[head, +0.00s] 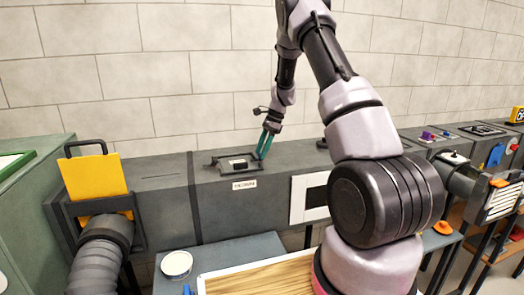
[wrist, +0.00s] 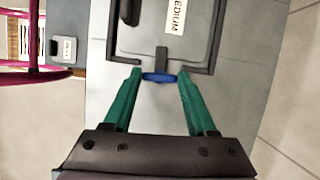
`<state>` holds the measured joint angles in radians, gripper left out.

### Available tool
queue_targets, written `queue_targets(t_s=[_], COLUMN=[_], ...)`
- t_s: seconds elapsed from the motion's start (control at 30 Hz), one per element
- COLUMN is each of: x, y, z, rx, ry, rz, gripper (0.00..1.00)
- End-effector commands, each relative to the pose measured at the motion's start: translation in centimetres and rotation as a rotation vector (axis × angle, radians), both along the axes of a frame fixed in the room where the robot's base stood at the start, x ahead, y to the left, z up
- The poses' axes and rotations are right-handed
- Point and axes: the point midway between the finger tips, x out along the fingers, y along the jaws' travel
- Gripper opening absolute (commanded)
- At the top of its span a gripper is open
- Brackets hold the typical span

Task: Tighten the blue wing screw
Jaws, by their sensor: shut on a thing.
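The blue wing screw (wrist: 158,77) sits at the end of a short dark tab (wrist: 162,58) on the lower edge of a dark frame (wrist: 118,58) in the wrist view. My gripper (wrist: 160,75) has green fingers, one at each end of the screw, and is shut on it. In the head view my gripper (head: 264,146) reaches down to the top of the grey duct (head: 225,205), at the right side of the dark frame (head: 217,158). The screw cannot be made out in the head view.
A label ending in "EDIUM" (wrist: 177,15) lies inside the frame. A yellow plate (head: 94,183) stands in a slot at the duct's left end, above a grey hose (head: 98,262). A table with a white lid (head: 176,263) and a wooden-bottomed tray (head: 203,284) stands in front.

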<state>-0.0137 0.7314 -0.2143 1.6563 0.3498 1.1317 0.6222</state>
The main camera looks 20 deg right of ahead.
Motion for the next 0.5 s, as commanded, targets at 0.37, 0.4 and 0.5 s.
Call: queue_targets(t_s=[0.37, 0.4, 0.5], x=[0.05, 0.04, 0.03], y=[-0.03, -0.01, -0.02], z=[0.04, 0.04, 0.02], rx=[0.000, 0.000, 0.000], ry=[-0.001, -0.001, 0.000], rz=[0.001, 0.001, 0.001], gripper=[0.88, 0.88, 0.88])
